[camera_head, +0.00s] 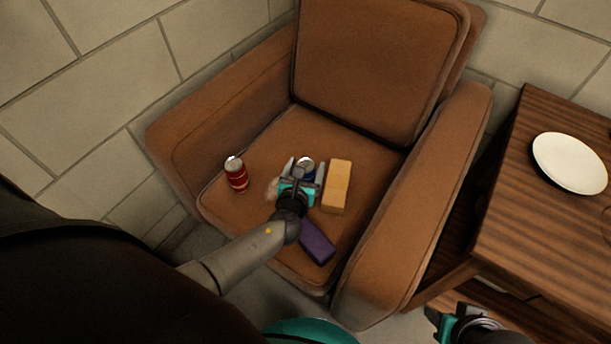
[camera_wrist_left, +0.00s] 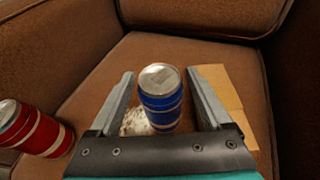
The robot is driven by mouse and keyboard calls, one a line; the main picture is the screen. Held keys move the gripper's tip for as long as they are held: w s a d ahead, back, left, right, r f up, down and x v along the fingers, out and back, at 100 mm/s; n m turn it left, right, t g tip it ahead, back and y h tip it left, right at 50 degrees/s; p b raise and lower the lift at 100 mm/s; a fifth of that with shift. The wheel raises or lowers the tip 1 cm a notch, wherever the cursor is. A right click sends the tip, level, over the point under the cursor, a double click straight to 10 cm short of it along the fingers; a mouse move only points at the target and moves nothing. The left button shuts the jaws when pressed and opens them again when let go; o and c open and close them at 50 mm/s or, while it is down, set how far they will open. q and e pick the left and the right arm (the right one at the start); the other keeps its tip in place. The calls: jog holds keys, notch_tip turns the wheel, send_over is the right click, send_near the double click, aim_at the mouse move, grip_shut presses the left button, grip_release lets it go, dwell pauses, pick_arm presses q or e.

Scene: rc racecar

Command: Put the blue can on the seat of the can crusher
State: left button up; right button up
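The blue can (camera_wrist_left: 160,98) stands upright on the brown armchair's seat. In the head view the blue can (camera_head: 306,166) is partly hidden by my left gripper (camera_head: 304,170). In the left wrist view, my left gripper (camera_wrist_left: 162,80) is open, with one finger on each side of the can; I cannot tell whether either touches it. My right gripper (camera_head: 440,318) is at the lower right of the head view, away from the chair seat; its fingers are not clear. I see no can crusher that I can make out.
A red can (camera_head: 236,175) stands left on the seat of the armchair (camera_head: 285,135). A tan block (camera_head: 337,186) lies right of the blue can, a purple block (camera_head: 317,242) nearer the front. A pale speckled object (camera_wrist_left: 136,122) is beside the can. A wooden table (camera_head: 530,225) holds a white plate (camera_head: 569,163).

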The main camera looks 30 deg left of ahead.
pick_arm(q)
jog(key=c, duration=1.2)
jog(key=shift+r, duration=0.15)
